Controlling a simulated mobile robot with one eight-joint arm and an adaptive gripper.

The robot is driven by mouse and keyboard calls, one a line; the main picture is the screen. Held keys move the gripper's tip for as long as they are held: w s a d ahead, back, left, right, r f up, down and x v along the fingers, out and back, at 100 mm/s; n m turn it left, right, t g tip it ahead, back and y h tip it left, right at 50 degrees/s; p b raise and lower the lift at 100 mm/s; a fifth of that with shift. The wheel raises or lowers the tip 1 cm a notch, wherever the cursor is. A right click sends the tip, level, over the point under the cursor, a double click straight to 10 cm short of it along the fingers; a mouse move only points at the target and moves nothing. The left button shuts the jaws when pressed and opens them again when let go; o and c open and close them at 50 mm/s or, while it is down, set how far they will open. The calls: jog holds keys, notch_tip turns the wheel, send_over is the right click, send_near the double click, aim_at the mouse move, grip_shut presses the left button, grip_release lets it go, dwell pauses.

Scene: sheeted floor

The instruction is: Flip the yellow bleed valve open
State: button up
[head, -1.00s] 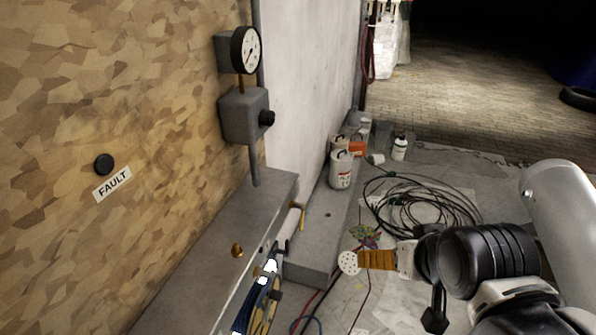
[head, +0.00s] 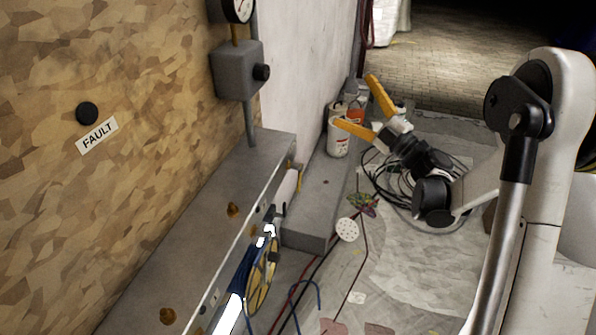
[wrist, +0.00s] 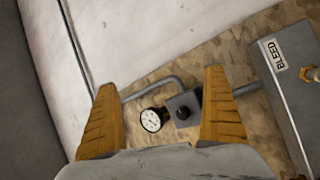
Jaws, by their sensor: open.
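My gripper (head: 353,100) is open and empty, its two orange fingers spread and raised beyond the grey ledge. In the wrist view my gripper (wrist: 160,80) has nothing between its fingers except the distant wall. A plate marked BLEED (wrist: 277,54) is on a grey box at the right. Beside it a yellow-brass fitting (wrist: 309,74), seemingly the bleed valve, is cut by the picture edge, to the right of both fingers and apart from them. Its lever position cannot be told. In the head view a small yellow part shows at the ledge's far end, too small to identify.
A pressure gauge (wrist: 151,120) and a grey box with a black knob (head: 262,72) are on the wall. The grey ledge (head: 262,160) runs along it, with a yellow wheel (head: 262,280) at its side.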

aim_at(300, 180)
jog(key=s+a+f+n+g+y, duration=0.2)
jog(key=s+f+n+g, duration=0.25)
jog(key=f, duration=0.65)
jog(key=s+a+f+n+g+y, duration=0.15)
jog(key=s+f+n+g, duration=0.35)
jog(key=f, duration=0.6)
jog(key=w+a+b, duration=0.1)
jog(key=a, duration=0.2)
jog(key=w+a+m+b, duration=0.1)
jog(key=a, duration=0.2)
jog(key=w+a+m+b, duration=0.1)
jog(key=w+a, duration=0.1)
jog(key=a, duration=0.1)
jog(key=shift+f+g, duration=0.3)
jog(key=shift+g, duration=0.05)
jog(key=shift+w+a+r+b, duration=0.1)
jog(key=shift+w+a+b, duration=0.25)
jog(key=shift+a, duration=0.3)
jog(key=c, duration=1.4)
